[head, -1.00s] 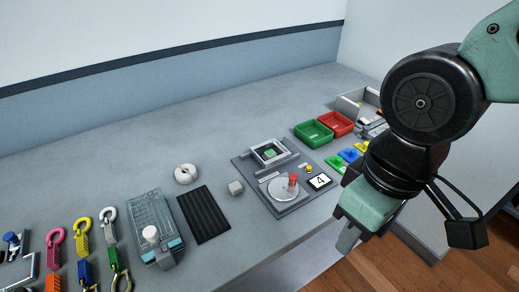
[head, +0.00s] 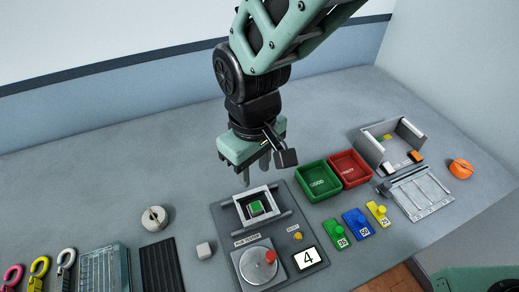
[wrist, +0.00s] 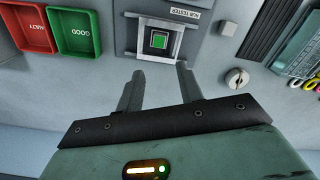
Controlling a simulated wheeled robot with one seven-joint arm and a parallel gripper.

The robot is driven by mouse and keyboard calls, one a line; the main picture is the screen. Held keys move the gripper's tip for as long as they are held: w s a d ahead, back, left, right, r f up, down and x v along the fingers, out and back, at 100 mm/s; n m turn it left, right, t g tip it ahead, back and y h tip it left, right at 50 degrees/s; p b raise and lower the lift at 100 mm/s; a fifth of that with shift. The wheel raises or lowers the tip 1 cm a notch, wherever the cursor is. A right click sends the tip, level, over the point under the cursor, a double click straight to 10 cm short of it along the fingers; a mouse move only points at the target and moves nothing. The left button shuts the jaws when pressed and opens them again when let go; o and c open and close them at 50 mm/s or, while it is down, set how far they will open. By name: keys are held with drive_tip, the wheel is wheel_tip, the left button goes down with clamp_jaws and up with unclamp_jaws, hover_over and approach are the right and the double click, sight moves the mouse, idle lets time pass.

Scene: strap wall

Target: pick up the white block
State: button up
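The white block (head: 204,250) is a small pale cube. It stands alone on the grey table, between a black ribbed mat and the tester panel. In the wrist view it shows at the top (wrist: 228,28), right of the tester. My gripper (head: 256,172) is above the table behind the tester, up and to the right of the block in the head view. In the wrist view my gripper (wrist: 161,70) has its two fingers apart with nothing between them. The block is well clear of the fingers.
The tester panel (head: 222,220) has a raised frame with a green square, a dial with a red knob and a display showing 4. Green (head: 318,180) and red (head: 351,168) bins stand right.

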sight(256, 206)
wheel_tip(256, 206, down, 14)
drive_tip(key=shift+d+r+p, duration=0.1)
drive_tip(key=shift+p, duration=0.85)
drive_tip(key=c, duration=0.6)
